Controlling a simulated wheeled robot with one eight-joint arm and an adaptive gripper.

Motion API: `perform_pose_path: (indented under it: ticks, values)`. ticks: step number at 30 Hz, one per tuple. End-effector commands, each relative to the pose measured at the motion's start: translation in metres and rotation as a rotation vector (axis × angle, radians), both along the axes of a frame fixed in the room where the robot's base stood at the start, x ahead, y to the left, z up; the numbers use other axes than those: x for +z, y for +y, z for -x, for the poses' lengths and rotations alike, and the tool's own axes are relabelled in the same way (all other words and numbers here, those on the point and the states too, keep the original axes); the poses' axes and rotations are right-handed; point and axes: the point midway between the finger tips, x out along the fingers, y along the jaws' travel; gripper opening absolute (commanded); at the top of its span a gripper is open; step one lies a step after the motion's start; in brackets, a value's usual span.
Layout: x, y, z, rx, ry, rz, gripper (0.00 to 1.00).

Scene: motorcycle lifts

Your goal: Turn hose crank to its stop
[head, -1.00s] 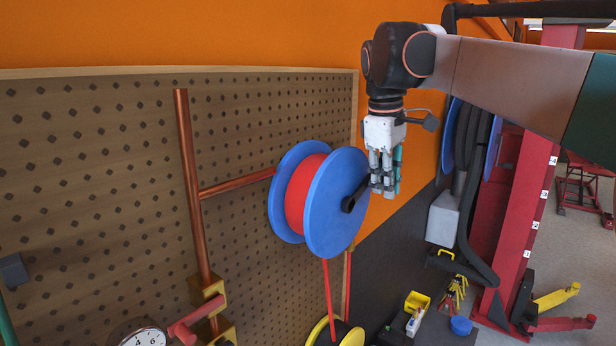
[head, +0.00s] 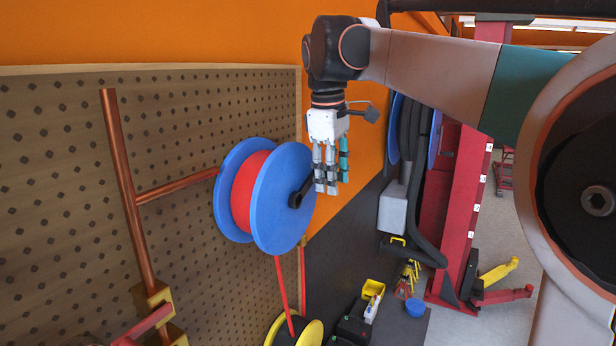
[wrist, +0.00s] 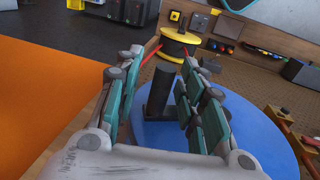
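The hose reel has blue discs (head: 272,212) around a red hose drum (head: 246,190), mounted in front of a pegboard. Its black crank (head: 298,197) sits at the centre of the near disc and slants up to the right. My gripper (head: 328,188) points down at the crank's outer end. In the wrist view, the upright black crank handle (wrist: 160,92) stands between my two fingers (wrist: 161,62), with a visible gap on the left finger's side. The right finger is close to the handle; contact cannot be told. The blue disc (wrist: 250,130) lies beneath.
A copper pipe (head: 130,190) runs up the pegboard (head: 60,180) left of the reel. A yellow-rimmed reel (head: 312,334) is below. A red lift post (head: 462,200) and grey box (head: 393,208) stand to the right. Small yellow bins (head: 373,288) sit low.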

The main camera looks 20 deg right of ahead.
Motion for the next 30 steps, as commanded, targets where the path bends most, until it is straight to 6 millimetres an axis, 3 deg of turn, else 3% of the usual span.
perform_pose_path:
  ticks: [18,30]
  values:
    - [0.101,0.013,0.009,-0.001,0.001,0.000,0.36]
    - [0.114,0.015,0.011,-0.001,0.000,0.000,0.36]
